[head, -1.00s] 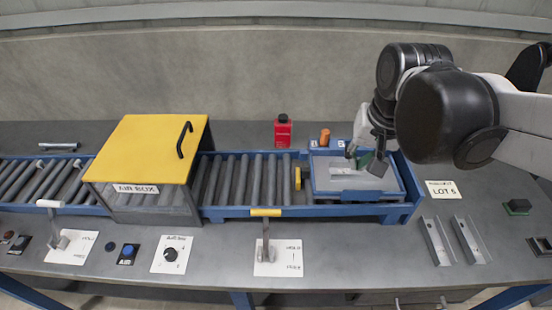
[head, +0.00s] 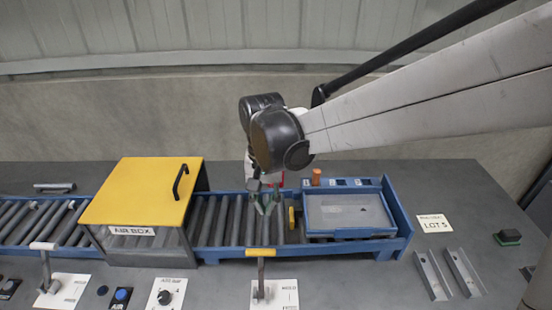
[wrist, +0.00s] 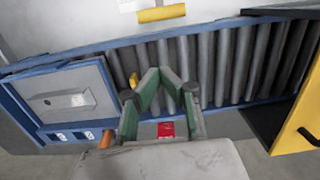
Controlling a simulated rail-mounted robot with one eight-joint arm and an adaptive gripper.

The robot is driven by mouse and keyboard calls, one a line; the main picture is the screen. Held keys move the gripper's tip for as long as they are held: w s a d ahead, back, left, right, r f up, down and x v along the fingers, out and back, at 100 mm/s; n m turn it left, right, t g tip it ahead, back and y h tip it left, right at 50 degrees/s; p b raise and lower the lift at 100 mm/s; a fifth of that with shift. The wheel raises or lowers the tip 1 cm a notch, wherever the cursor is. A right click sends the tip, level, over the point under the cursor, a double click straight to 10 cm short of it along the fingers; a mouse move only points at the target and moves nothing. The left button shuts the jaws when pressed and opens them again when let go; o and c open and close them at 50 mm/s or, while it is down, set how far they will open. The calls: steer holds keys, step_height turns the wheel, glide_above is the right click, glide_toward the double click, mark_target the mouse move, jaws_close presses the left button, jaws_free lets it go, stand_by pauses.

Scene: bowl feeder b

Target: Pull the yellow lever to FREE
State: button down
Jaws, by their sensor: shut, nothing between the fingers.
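The yellow lever (head: 260,252) has a yellow crossbar grip on a grey stem. It stands on a white label plate (head: 286,292) at the front of the table, before the roller conveyor. The plate's lettering is too small to read. The lever's yellow grip also shows at the top of the wrist view (wrist: 161,13). My gripper (head: 266,210) is shut and empty over the rollers, behind the lever and apart from it. Its green fingers meet in the wrist view (wrist: 160,76).
A yellow-lidded air box (head: 140,192) spans the conveyor at left. A white-gripped lever (head: 43,246) stands further left. A blue-framed tray (head: 350,212) sits at the conveyor's right end. Metal rails (head: 448,274) lie at right. A red object (wrist: 166,130) is behind my gripper.

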mark_target(266, 243)
stand_by(0.3)
steer(key=f, duration=0.9)
steer(key=shift+s+f, duration=0.35)
steer(key=shift+f, duration=0.05)
steer(key=shift+s+d+r+p, duration=0.1)
steer(key=shift+s+r+p, duration=0.25)
steer(key=shift+s, duration=0.6)
steer(key=shift+s+d+r+p, duration=0.1)
steer(key=shift+s+r+p, duration=0.2)
steer(key=shift+s, duration=0.6)
steer(key=shift+s+r, duration=0.1)
steer(key=shift+r, duration=0.05)
